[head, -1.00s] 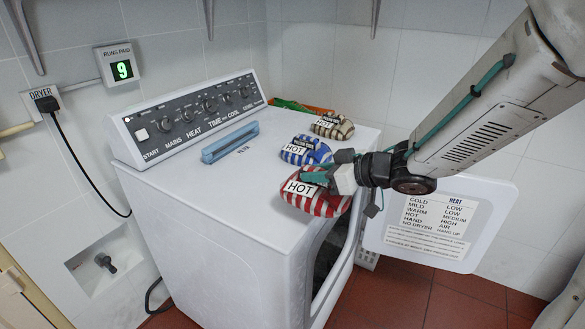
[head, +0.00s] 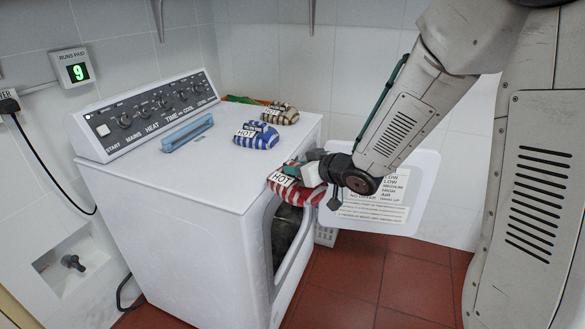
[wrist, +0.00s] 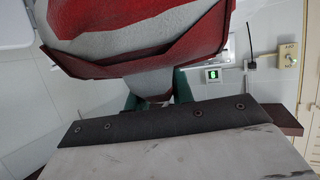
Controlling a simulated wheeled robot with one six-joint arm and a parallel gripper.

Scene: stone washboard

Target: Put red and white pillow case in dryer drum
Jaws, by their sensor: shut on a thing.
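The red and white striped pillow case (head: 298,191) is a folded bundle with a white HOT tag, held at the dryer's front top edge above the door opening. My gripper (head: 313,172) is shut on it. In the wrist view the pillow case (wrist: 135,35) fills the upper middle, and the gripper (wrist: 150,100) is below it, its fingertips partly hidden. The white dryer (head: 165,245) has its door (head: 425,190) swung open to the right. The drum opening (head: 287,232) is dark and partly visible below the pillow case.
A blue striped bundle (head: 257,136) and a tan striped bundle (head: 280,115) lie on the dryer top. A blue bar-shaped piece (head: 187,133) lies near the control panel. The meter reads 9 (head: 78,73).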

